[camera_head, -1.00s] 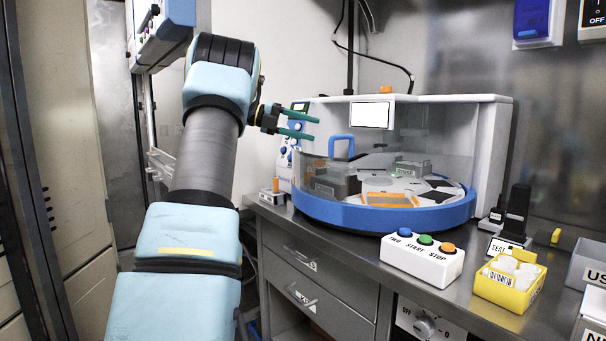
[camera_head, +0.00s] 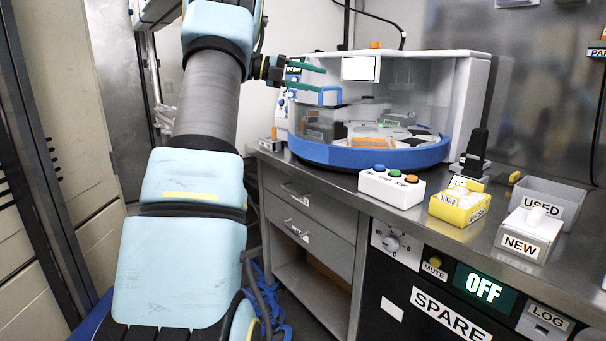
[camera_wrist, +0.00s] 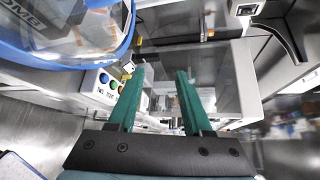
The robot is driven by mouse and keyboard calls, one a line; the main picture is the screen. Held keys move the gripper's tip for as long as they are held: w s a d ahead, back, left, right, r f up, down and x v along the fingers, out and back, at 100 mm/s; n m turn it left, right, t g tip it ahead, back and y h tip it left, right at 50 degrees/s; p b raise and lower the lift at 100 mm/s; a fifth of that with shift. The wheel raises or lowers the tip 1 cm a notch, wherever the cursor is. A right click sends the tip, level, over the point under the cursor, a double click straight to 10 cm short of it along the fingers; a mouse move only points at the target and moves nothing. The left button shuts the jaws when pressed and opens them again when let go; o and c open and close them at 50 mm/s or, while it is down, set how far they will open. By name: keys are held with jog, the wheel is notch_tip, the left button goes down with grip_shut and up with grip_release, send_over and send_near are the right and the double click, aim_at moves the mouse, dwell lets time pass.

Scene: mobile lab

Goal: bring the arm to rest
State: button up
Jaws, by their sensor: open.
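My gripper (camera_head: 308,77) is at the upper left of the head view, in front of the left side of the round-fronted machine (camera_head: 372,156). Its two green fingers are apart with nothing between them. The wrist view shows the same open fingers (camera_wrist: 160,85), with the bench beyond them. My blue and grey arm is raised and bent, coming up from the bottom left. From the head view I cannot tell whether the fingers touch the machine; they overlap its blue handle (camera_head: 330,96).
A button box (camera_head: 391,189), a yellow bin (camera_head: 458,208) and grey bins marked USED (camera_head: 543,207) and NEW (camera_head: 527,241) stand on the steel bench. Drawers (camera_head: 300,215) are below. A tall cabinet (camera_head: 60,130) is at left. Blue cables hang beside my arm.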

jog(key=w+r+n+t, duration=0.2)
jog(key=w+n+t, duration=0.4)
jog(key=n+t, duration=0.45)
jog(key=s+a+f+n+t+y, duration=0.35)
jog(key=a+f+n+y, duration=0.45)
jog(key=f+n+y, duration=0.6)
jog(key=s+a+f+n+g+y, duration=0.1)
jog(key=s+f+n+g, duration=0.4)
jog(key=s, duration=0.4)
jog(key=s+a+f+n+g+y, duration=0.1)
jog(key=s+a+f+n+g, duration=0.15)
jog(key=s+f+n, duration=0.45)
jog(key=s+d+f+g, duration=0.1)
jog(key=s+f+g, duration=0.2)
jog(key=s, duration=0.7)
jog(key=s+d+f+g, duration=0.1)
jog(key=s+f+g, duration=0.2)
jog(key=s, duration=0.7)
notch_tip(320, 180, up, 15)
jog(key=p, duration=1.5)
jog(key=shift+w+n+h, duration=0.3)
jog(key=shift+w+n, duration=0.05)
jog(key=shift+w, duration=0.1)
